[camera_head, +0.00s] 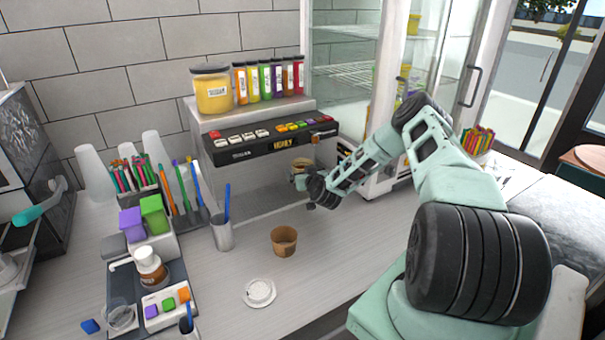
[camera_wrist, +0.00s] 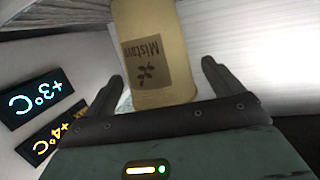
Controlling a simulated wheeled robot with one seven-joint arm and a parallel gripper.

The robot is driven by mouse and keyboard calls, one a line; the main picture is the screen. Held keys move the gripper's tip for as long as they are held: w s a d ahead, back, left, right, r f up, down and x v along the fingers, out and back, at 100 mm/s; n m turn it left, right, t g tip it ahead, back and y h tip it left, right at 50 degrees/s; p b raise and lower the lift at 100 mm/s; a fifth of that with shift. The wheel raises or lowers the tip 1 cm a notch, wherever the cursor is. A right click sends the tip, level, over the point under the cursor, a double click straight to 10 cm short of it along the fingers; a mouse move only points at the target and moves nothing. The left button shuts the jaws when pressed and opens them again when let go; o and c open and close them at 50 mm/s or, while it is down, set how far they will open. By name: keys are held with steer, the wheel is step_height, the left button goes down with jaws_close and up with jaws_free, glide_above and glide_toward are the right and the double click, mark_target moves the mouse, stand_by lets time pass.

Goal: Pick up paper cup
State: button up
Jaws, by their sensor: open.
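A tan paper cup (camera_wrist: 150,25) with a brown "Mistavo" label lies between the two fingers of my gripper (camera_wrist: 163,72) in the wrist view, with gaps on both sides. The fingers are open and do not visibly touch it. In the head view, my gripper (camera_head: 299,183) is low in front of the black-panelled dispenser, and a small tan cup (camera_head: 303,163) shows just behind it. Another brown paper cup (camera_head: 284,243) stands upright on the counter nearer to the camera, apart from the gripper.
A white lid (camera_head: 259,292) lies on the counter in front of the nearer cup. A grey cup with a blue pen (camera_head: 223,232) and an organizer tray (camera_head: 178,274) stand to the left. The dispenser (camera_head: 265,145) overhangs the gripper's area. The counter's right front is clear.

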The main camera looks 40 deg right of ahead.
steer(key=shift+c, duration=0.3)
steer(key=c, duration=1)
steer(key=shift+c, duration=0.7)
steer(key=shift+r+b, duration=0.1)
steer(key=shift+b, duration=0.3)
